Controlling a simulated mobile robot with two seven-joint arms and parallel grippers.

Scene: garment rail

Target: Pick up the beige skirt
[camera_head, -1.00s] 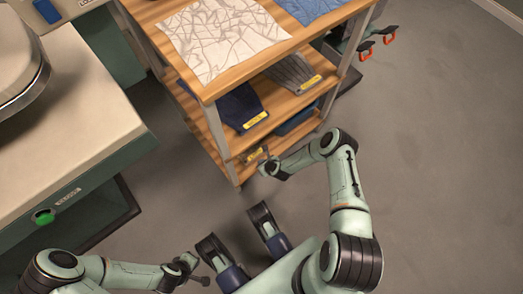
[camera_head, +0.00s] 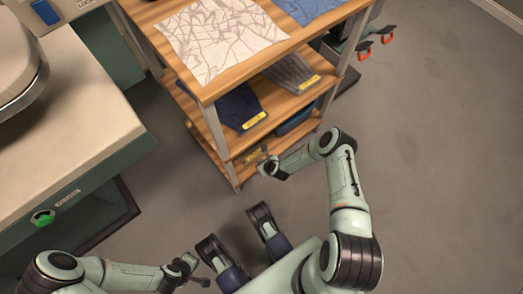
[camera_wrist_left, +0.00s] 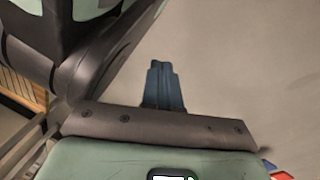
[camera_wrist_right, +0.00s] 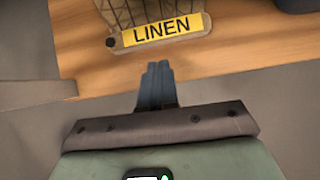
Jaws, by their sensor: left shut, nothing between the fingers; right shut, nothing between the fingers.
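A cream cloth with grey crease-like lines (camera_head: 215,40) lies flat on the wooden cart's top; I cannot tell whether it is the beige skirt. A tan item with dark grid lines (camera_wrist_right: 150,10) sits behind a yellow LINEN tag (camera_wrist_right: 156,33) in the right wrist view, mostly cut off. My right gripper (camera_head: 264,153) is shut and empty at the front of the cart's lowest shelf, just short of the LINEN tag. My left gripper (camera_head: 204,281) is shut and empty, low over the floor, away from the cart. Its fingers (camera_wrist_left: 163,85) show over bare floor.
The cart's middle shelf holds a navy garment (camera_head: 238,106) and a grey one (camera_head: 291,73), both tagged yellow. A blue cloth (camera_head: 308,8) lies on top. A cart post (camera_head: 214,130) stands near my right gripper. A counter (camera_head: 75,125) is at left; floor at right is clear.

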